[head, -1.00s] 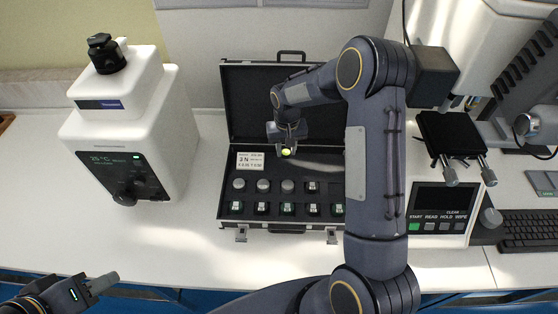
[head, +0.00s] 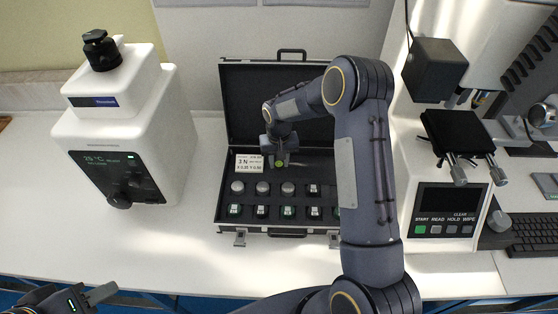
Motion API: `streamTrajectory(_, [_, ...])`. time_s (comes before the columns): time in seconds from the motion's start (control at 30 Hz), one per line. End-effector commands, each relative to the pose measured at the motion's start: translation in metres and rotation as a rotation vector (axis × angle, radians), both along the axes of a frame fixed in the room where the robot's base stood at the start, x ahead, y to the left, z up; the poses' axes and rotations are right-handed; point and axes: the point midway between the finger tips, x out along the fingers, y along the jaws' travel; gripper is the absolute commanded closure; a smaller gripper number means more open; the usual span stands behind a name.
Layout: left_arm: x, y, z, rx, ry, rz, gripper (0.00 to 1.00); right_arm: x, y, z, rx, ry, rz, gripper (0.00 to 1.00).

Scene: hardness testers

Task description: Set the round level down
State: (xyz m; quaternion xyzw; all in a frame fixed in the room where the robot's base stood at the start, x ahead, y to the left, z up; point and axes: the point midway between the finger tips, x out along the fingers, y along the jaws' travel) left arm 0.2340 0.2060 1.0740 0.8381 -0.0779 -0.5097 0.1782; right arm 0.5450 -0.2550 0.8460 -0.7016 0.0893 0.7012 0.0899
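The round level (head: 280,164) is a small yellow-green disc at the tip of my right gripper (head: 280,159). That gripper appears shut on it and points down over the open black case (head: 223,170), above the far side of its insert. The fingers hide much of the level, and I cannot tell whether it touches the insert. My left gripper (head: 101,293) is at the bottom left, away from the case; its fingers overlap in this view, so their opening is unclear.
The case holds a white label card (head: 249,164), grey round pieces and dark square blocks in rows. A white instrument (head: 130,140) stands left of the case. A tester with a control panel (head: 447,210) and a keyboard (head: 532,233) stand right. The bench between case and left instrument is clear.

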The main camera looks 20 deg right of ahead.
Motion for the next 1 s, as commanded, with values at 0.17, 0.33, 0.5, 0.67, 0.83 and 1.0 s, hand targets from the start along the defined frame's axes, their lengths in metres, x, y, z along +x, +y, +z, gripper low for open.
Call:
streamTrajectory(0.17, [0.0, 0.0, 0.0, 0.0, 0.0, 0.0, 0.64, 0.0, 0.0, 0.0, 0.0, 0.001, 0.0, 0.49])
streamTrajectory(0.33, [0.0, 0.0, 0.0, 0.0, 0.0, 0.0, 0.64, 0.0, 0.0, 0.0, 0.0, 0.001, 0.0, 0.49])
streamTrajectory(0.5, [0.0, 0.0, 0.007, 0.0, 0.0, 0.0, 0.64, 0.0, 0.0, 0.006, 0.0, 0.0, 0.0, 0.49])
streamTrajectory(0.67, [0.0, 0.0, -0.001, 0.0, 0.0, 0.0, 0.64, 0.001, -0.001, 0.028, 0.0, -0.005, -0.001, 0.49])
streamTrajectory(0.83, [0.0, 0.0, -0.007, 0.0, 0.0, 0.0, 0.64, 0.001, 0.0, 0.066, 0.0, -0.005, -0.001, 0.49])
streamTrajectory(1.0, [0.0, 0.0, -0.01, 0.0, 0.0, 0.0, 0.64, 0.0, 0.0, 0.099, 0.0, -0.003, 0.0, 0.49])
